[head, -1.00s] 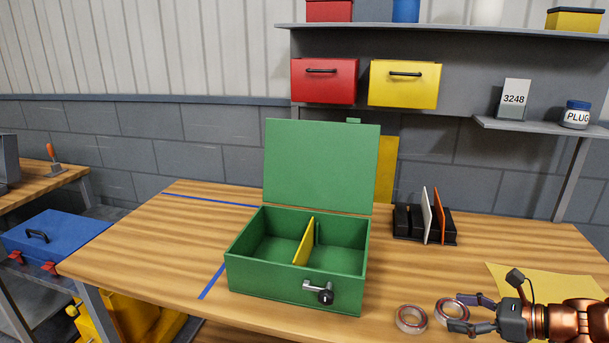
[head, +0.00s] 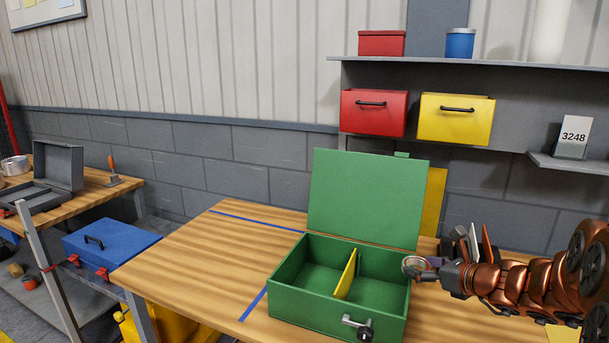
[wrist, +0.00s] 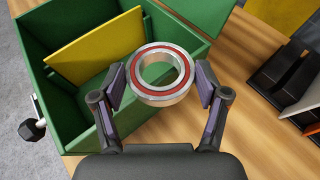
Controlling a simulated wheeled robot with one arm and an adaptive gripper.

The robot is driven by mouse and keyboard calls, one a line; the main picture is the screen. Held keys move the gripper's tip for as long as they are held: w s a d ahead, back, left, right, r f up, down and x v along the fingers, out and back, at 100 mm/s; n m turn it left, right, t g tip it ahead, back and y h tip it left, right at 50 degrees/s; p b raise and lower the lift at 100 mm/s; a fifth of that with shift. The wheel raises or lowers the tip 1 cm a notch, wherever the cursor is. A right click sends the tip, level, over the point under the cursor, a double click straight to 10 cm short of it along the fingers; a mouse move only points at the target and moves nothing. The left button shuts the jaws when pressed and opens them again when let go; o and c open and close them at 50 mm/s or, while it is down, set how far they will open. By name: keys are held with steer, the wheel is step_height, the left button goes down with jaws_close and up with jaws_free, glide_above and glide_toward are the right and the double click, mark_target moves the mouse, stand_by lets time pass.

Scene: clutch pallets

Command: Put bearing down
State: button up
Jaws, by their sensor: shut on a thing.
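A bearing (wrist: 136,84), a steel ring with a red-brown seal, is held between the fingers of my gripper (wrist: 160,85) in the wrist view. In the head view the bearing (head: 410,264) is at the tip of my gripper (head: 428,268), raised beside the right wall of the green box. The green box (head: 322,306) stands open on the bench with its lid up. A yellow divider (head: 346,275) splits it into two compartments, and both look empty. In the wrist view the box (wrist: 178,28) and its divider (wrist: 97,50) lie beyond and left of the bearing.
The wooden bench (head: 225,265) is clear left of the box, with blue tape lines (head: 255,221). A black rack (wrist: 285,75) with upright plates stands right of the box. Red (head: 374,112) and yellow (head: 455,118) bins hang behind.

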steer(key=w+a+r+m+t+h+p, duration=0.1)
steer(key=w+a+r+m+h, duration=0.1)
steer(key=a, duration=0.8)
steer(key=shift+w+r+h+p, duration=0.3)
steer(key=shift+w+r+p, duration=0.1)
steer(key=shift+w+r, duration=0.4)
steer(key=shift+s+r, duration=0.1)
